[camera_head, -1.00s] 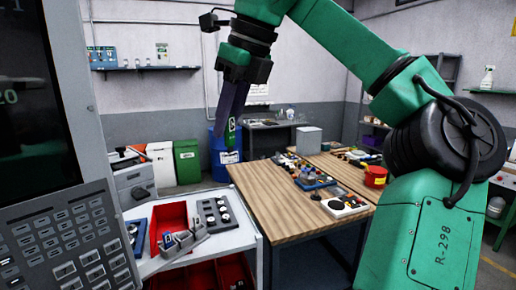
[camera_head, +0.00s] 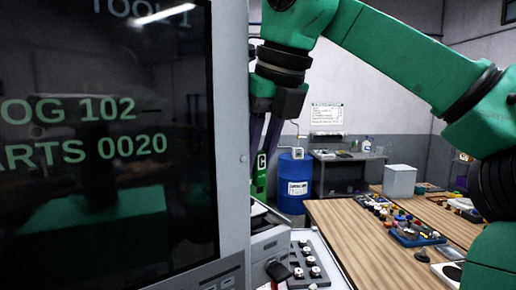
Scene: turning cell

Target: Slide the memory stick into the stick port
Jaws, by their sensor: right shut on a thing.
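My right gripper (camera_head: 262,152) hangs fingers down just right of the control panel's edge. Its dark purple fingers are shut on the green memory stick (camera_head: 261,168), which carries a white letter mark. The stick points down, and its left side is close to or partly behind the panel (camera_head: 232,120); I cannot tell whether it touches. I cannot make out the stick port in this view. My left gripper is not in view.
The panel's dark screen (camera_head: 110,100) fills the left. Below the stick is a grey cart top with a dark tray (camera_head: 312,265) of knobs. A wooden table (camera_head: 345,225) with several small parts stands right. A blue drum (camera_head: 294,185) is behind.

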